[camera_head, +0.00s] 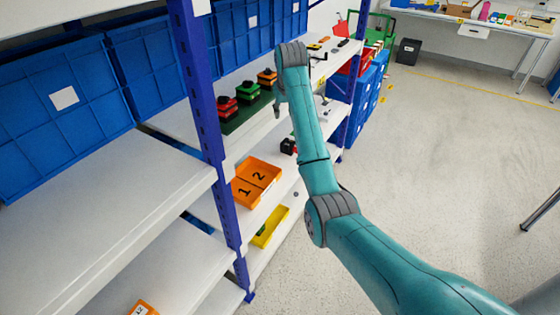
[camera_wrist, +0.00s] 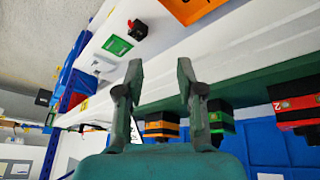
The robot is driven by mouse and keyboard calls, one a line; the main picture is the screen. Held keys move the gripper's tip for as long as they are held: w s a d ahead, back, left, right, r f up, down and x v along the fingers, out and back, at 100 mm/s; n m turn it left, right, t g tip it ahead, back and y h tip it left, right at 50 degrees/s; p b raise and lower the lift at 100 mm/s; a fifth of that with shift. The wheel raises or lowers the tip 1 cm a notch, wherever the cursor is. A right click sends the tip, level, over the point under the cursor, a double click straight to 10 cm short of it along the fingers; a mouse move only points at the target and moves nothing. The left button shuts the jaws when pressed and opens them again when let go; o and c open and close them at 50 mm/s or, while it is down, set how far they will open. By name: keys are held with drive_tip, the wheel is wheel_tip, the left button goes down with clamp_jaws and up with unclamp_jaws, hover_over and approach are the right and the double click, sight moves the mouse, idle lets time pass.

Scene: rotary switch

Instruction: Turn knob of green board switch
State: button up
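A dark green board (camera_head: 236,121) lies on the middle shelf of the rack in the head view. It carries three switches with dark knobs: red (camera_head: 227,107), green (camera_head: 248,92) and orange (camera_head: 267,77). In the wrist view the board (camera_wrist: 255,86) runs across the right side, with the orange switch (camera_wrist: 161,125), green switch (camera_wrist: 217,122) and red switch (camera_wrist: 298,112) below it in the picture. My gripper (camera_wrist: 160,72) is open, with nothing between its fingers. In the head view it is at the shelf's front edge, right of the board, partly hidden by my arm.
Blue bins (camera_head: 65,110) stand behind the board and along the rack. A blue rack post (camera_head: 205,100) rises left of the board. An orange tray (camera_head: 257,182) and yellow tray (camera_head: 270,227) lie on lower shelves. Open floor (camera_head: 445,150) lies to the right.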

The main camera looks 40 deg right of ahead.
drive_tip(key=s+a+f+t, duration=0.1)
drive_tip(key=a+f, duration=0.2)
drive_tip(key=f, duration=0.5)
drive_tip(key=s+a+f, duration=0.2)
drive_tip(key=a+f, duration=0.1)
drive_tip(key=f, duration=0.6)
drive_tip(key=shift+s+n+t, duration=0.3)
drive_tip(key=shift+n+t, duration=0.1)
